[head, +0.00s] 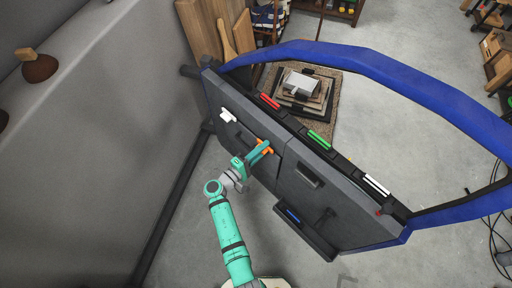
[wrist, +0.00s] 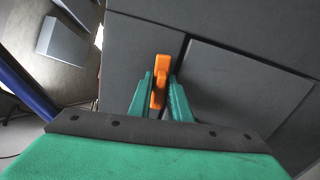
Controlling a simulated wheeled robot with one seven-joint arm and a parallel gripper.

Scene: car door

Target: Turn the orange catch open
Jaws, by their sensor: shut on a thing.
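The orange catch (head: 264,146) sits on the dark grey inner panel of the car door (head: 349,213). In the wrist view the orange catch (wrist: 160,80) stands upright, long side up and down, between my two green fingers. My gripper (head: 257,154) reaches the panel from the lower left, and in the wrist view my gripper (wrist: 160,95) is shut on the catch, one finger on each side. The lower part of the catch is partly hidden between the fingers.
A white handle (head: 228,115) is on the panel left of the catch. A dark pull handle (head: 309,175) is to its right. Red (head: 270,102), green (head: 319,140) and white (head: 376,185) strips line the top edge. A blue window frame (head: 400,75) arches behind. Floor is free at lower left.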

